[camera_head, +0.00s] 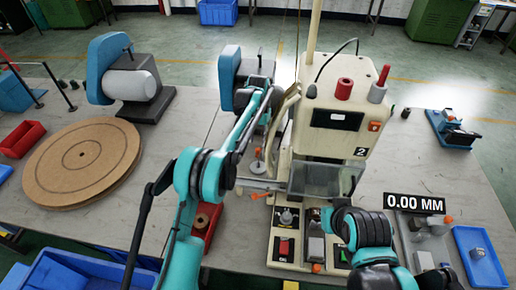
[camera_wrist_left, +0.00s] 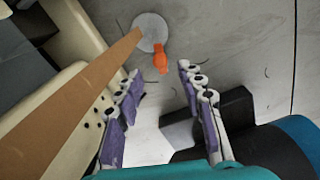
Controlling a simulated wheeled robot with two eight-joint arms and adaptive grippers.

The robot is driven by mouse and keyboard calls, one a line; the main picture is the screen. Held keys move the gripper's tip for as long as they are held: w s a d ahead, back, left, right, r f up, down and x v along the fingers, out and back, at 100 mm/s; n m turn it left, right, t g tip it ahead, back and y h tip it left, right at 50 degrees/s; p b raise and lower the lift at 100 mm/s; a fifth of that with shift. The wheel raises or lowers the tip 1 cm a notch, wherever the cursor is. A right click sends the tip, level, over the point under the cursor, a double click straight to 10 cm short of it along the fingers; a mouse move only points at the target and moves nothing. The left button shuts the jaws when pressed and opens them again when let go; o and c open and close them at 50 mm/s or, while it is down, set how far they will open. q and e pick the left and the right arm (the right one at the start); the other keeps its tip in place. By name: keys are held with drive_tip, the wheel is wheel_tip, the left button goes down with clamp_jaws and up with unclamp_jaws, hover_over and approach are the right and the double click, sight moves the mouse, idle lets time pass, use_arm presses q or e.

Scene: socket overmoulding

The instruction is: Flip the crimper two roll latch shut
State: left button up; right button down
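Crimper two (camera_head: 330,120) is the beige machine with a "2" on its front, right of centre in the head view. At its left side, a grey disc (camera_head: 257,166) with an orange tab (camera_head: 258,153) is low near the table. In the left wrist view, the grey disc (camera_wrist_left: 150,32) and orange tab (camera_wrist_left: 160,58) are just beyond the fingertips. I cannot tell for certain which part is the roll latch. My left gripper (camera_wrist_left: 160,75) has its fingers apart, with nothing between them, beside the beige body. My right arm is in front of the machine; its fingers are not visible.
A tan strip (camera_wrist_left: 75,105) runs along the machine side, left of my left fingers. A blue and white motor unit (camera_head: 130,82) and a round brown board (camera_head: 80,162) are at left. A blue tray (camera_head: 478,257) is at right.

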sight(258, 148)
use_arm(q)
wheel_tip(258, 148, down, 5)
drive_tip(key=shift+r+b, duration=0.1)
drive_tip(key=shift+b, duration=0.5)
clamp_jaws()
